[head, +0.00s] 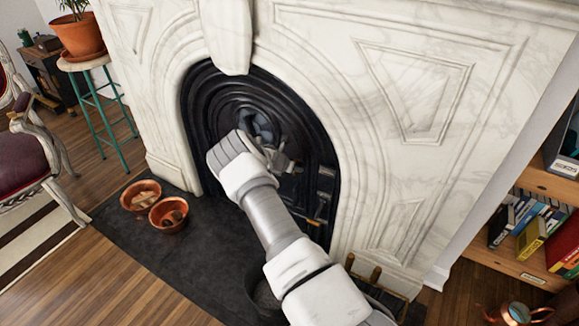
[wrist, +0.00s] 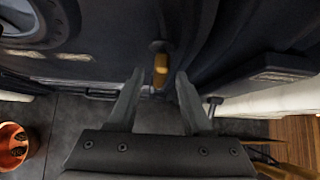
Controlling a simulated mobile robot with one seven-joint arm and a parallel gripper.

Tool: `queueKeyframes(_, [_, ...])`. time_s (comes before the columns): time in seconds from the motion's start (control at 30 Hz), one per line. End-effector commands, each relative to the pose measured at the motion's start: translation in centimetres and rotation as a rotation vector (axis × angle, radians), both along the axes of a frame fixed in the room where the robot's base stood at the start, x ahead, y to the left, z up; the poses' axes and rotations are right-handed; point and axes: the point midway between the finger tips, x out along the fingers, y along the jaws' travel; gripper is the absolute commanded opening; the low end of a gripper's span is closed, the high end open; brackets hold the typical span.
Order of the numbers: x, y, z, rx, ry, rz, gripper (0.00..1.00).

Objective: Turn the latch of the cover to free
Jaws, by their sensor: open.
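The cover is the black arched fireplace front (head: 232,88), set in the white marble surround; its dark surface also fills the top of the wrist view (wrist: 110,45). The latch (wrist: 160,66) is a small brass-coloured tab below a dark round pivot, pointing down. It shows between my fingertips in the wrist view. I cannot clearly make it out in the head view, where my gripper and arm hide part of the cover. My gripper (wrist: 159,88) is open, its two fingers on either side of the latch. Contact is not visible. In the head view, my gripper (head: 285,163) is close to the cover.
Two copper bowls (head: 168,214) stand on the dark hearth (head: 150,250) at left. A dark bracket (wrist: 275,75) sticks out right of the latch in the wrist view. A brass-coloured piece (head: 320,210) shows at the cover's lower right. A bookshelf (head: 535,185) stands at far right.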

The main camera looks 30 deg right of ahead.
Motion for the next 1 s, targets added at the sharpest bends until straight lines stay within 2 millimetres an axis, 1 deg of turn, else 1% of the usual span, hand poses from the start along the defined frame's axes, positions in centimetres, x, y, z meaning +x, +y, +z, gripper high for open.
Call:
queueKeyframes(0.17, [-0.6,1.2,1.6,0.000,0.001,0.002,0.50])
queueKeyframes(0.23, [-1.0,1.9,2.5,0.000,0.001,0.004,0.50])
queueKeyframes(0.6, [-4.4,7.1,8.6,0.000,0.000,0.003,0.50])
queueKeyframes(0.7, [-5.2,8.3,10.0,0.000,0.000,0.003,0.50])
queueKeyframes(0.83, [-6.0,9.5,11.4,0.000,0.001,0.002,0.50])
queueKeyframes(1.0, [-6.5,10.2,12.2,0.000,0.000,0.000,0.50])
